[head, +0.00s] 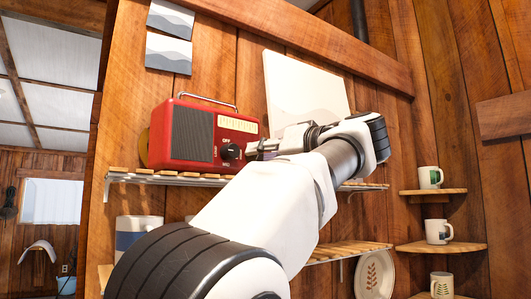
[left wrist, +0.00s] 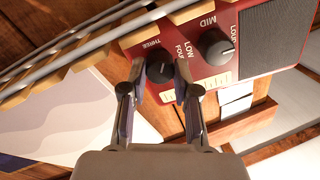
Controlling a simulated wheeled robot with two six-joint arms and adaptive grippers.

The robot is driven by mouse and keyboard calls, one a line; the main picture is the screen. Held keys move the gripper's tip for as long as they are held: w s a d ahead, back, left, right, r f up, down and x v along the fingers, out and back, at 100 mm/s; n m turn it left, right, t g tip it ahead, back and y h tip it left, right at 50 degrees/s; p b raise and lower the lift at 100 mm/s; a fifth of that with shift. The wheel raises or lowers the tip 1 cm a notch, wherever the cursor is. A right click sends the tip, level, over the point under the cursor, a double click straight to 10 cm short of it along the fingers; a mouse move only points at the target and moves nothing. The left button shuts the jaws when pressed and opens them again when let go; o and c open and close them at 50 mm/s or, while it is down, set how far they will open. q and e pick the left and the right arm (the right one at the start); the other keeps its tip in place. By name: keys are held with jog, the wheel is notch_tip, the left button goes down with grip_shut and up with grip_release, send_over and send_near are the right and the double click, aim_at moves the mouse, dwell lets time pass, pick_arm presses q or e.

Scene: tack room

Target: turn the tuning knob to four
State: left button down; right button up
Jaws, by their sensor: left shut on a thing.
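A red radio (head: 205,135) with a dark speaker grille stands on a slatted wall shelf. Its small dark tuning knob (left wrist: 159,69) shows in the left wrist view, with the words THREE and FOUR on the panel beside it. My left gripper (head: 257,148) reaches the radio's right front and is shut on this knob. In the left wrist view the fingers of my left gripper (left wrist: 160,80) lie on both sides of it. I cannot read surely where its pointer stands. A larger volume knob (left wrist: 215,48), marked LOW, MID and LOUD, sits next to it. My right gripper is out of view.
The slatted shelf (head: 150,178) runs under the radio and behind my left arm. A pale picture (head: 300,88) leans behind my wrist. Mugs stand on corner shelves (head: 433,191) at the right.

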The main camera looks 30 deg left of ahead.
pick_arm(q)
jog(key=m, duration=0.3)
jog(key=shift+a+m, duration=0.1)
jog(key=shift+m, duration=0.3)
jog(key=shift+m+t, duration=0.3)
jog(key=shift+m, duration=1.3)
jog(key=c, duration=1)
grip_release()
jog(key=shift+f, duration=0.1)
jog(key=shift+o, duration=0.8)
jog(key=shift+w+a, duration=0.1)
jog(key=shift+a, duration=0.05)
jog(key=shift+w+a+f, duration=0.1)
jog(key=shift+a, duration=0.15)
jog(key=v, duration=0.7)
jog(key=shift+d, duration=0.3)
